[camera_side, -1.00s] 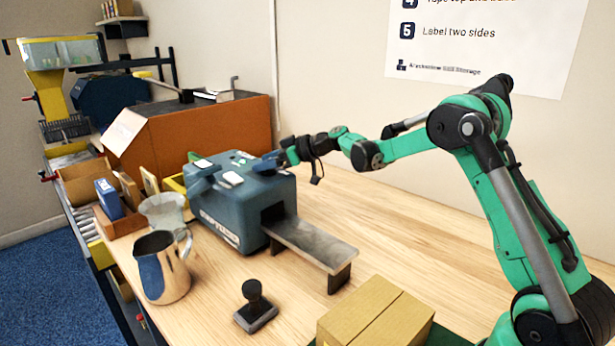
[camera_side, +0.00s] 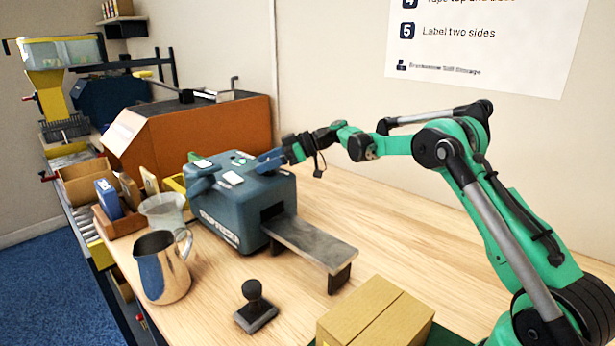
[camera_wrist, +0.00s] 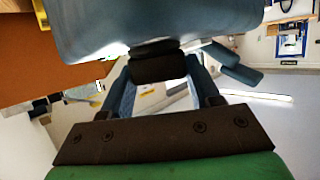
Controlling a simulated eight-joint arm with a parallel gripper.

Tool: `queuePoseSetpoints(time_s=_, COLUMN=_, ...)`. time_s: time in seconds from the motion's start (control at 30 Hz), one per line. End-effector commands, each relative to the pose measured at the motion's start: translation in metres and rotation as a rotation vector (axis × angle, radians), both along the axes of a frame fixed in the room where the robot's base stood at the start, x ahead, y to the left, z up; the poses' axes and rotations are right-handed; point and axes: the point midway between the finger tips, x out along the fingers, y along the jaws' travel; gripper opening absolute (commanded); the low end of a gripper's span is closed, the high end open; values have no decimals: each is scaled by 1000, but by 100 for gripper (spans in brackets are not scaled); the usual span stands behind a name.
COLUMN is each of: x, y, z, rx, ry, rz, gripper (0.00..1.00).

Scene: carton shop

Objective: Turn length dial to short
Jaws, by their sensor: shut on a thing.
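The blue-grey tape machine (camera_side: 222,212) stands on the bench with a metal outfeed shelf at its front. My gripper (camera_side: 264,162) is at the machine's top right edge, reaching in from the right. In the wrist view my gripper (camera_wrist: 160,68) has its two blue fingers on either side of a dark knob (camera_wrist: 157,69), which I take to be the length dial, and is shut on it. The machine's body (camera_wrist: 155,25) fills the top of that view. The dial's marks and pointer cannot be read, and the side view does not show the dial clearly.
A metal jug (camera_side: 163,275), a hand stamp (camera_side: 255,308) and a closed carton (camera_side: 375,312) stand in front of the machine. An orange-brown machine (camera_side: 205,135) stands behind it. The bench (camera_side: 420,235) is clear to the right, below my arm.

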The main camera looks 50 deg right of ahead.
Motion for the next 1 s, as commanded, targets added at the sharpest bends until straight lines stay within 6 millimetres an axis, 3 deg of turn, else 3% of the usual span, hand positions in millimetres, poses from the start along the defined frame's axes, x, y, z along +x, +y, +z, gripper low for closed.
queuePoseSetpoints(time_s=0.07, x=0, y=0, z=-2, rx=-7, ry=3, rz=0, gripper=3)
queuePoseSetpoints(time_s=0.1, x=0, y=0, z=-2, rx=-7, ry=3, rz=0, gripper=64)
queuePoseSetpoints(time_s=0.2, x=0, y=0, z=-2, rx=-5, ry=2, rz=0, gripper=87)
queuePoseSetpoints(time_s=0.53, x=-2, y=-3, z=1, rx=-2, ry=1, rz=-2, gripper=87)
queuePoseSetpoints(time_s=0.8, x=-27, y=-29, z=15, rx=-3, ry=1, rz=-4, gripper=87)
queuePoseSetpoints(time_s=1.0, x=-36, y=-37, z=21, rx=-3, ry=1, rz=-1, gripper=87)
